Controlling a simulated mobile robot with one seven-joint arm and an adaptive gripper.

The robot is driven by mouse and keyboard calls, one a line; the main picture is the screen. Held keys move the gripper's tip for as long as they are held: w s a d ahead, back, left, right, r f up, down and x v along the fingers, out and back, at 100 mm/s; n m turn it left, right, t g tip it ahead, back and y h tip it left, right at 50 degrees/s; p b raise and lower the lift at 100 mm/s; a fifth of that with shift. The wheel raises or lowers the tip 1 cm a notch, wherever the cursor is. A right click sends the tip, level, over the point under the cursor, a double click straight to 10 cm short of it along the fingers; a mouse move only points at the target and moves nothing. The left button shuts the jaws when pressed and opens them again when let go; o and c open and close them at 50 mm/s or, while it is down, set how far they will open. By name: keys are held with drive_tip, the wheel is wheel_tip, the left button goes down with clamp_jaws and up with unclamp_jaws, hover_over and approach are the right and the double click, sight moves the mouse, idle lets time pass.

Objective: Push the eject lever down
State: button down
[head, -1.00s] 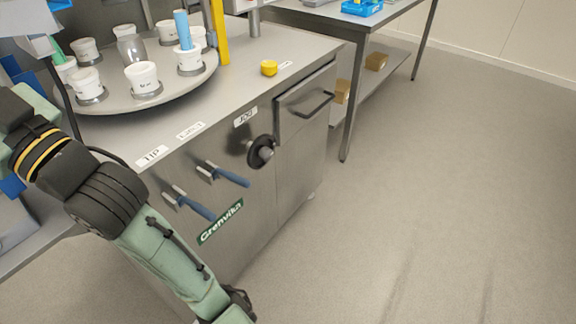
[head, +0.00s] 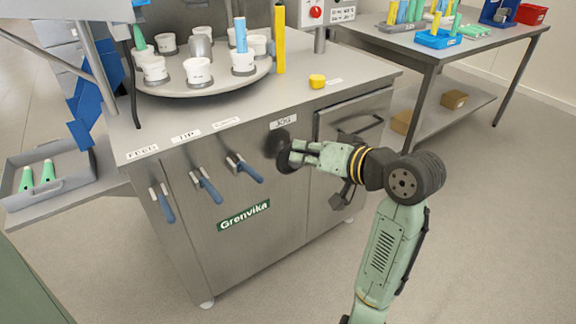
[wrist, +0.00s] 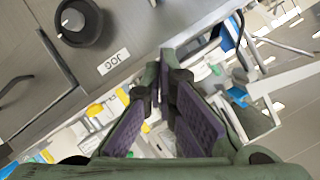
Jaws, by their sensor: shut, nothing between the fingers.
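The eject lever (head: 246,171) is a blue handle on a metal pivot on the steel machine's front, below the "EJECT" label (head: 226,123). It slants down to the right, like the levers to its left. I cannot make it out in the wrist view. My gripper (head: 291,152) is to the right of the lever, apart from it, in front of the dark jog knob (head: 276,143). In the wrist view my gripper (wrist: 165,68) has its fingers together and empty. The jog knob (wrist: 83,22) shows there at upper left, apart from the fingers.
The tip lever (head: 207,188) and feed lever (head: 164,204) hang left of the eject lever. A turntable (head: 205,84) with white cups stands on the machine top. A yellow button (head: 317,81) sits near its front edge. A second table (head: 440,50) stands at right. Floor in front is clear.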

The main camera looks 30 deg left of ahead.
idle(0.3)
drive_tip(key=p, duration=0.1)
hover_over(249, 173)
drive_tip(key=w+d, duration=0.4)
drive_tip(key=d, duration=0.1)
wheel_tip(249, 173, down, 3)
drive_tip(key=f, duration=0.1)
drive_tip(key=s+f, duration=0.1)
drive_tip(key=a+f, duration=0.1)
drive_tip(key=f, duration=0.1)
drive_tip(key=shift+s+a+p, duration=0.1)
drive_tip(key=shift+s+p, duration=0.25)
drive_tip(key=shift+p, duration=0.05)
drive_tip(key=shift+w, duration=0.1)
